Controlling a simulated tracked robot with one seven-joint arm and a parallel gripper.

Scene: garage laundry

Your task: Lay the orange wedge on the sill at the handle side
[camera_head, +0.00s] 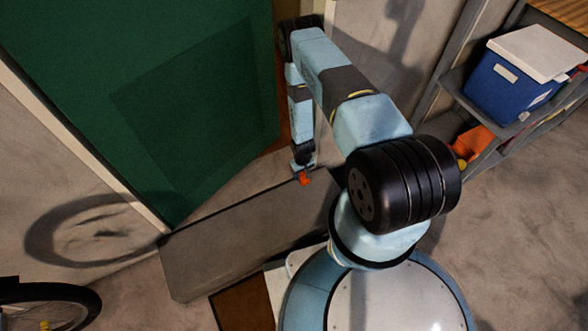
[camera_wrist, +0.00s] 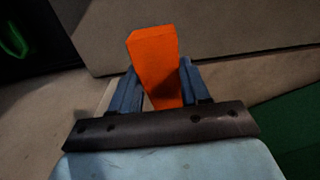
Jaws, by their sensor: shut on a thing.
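The orange wedge (camera_head: 305,179) is between the fingers of my gripper (camera_head: 302,170), which is shut on it. In the wrist view the wedge (camera_wrist: 156,48) stands out beyond both blue fingertips. In the head view it is over or near the far right end of the grey ramp board; whether it touches anything below is unclear. The green door (camera_head: 150,80) is at the left. A pale strip (camera_head: 235,194), seemingly the sill, runs between the door's foot and the ramp. No door handle shows.
The grey ramp board (camera_head: 240,243) lies in front of the door. A bicycle wheel (camera_head: 48,292) is at the lower left. A shelf at the right holds a blue cooler with a white lid (camera_head: 513,82) and orange things (camera_head: 474,142). Bare floor (camera_head: 520,230) is at the right.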

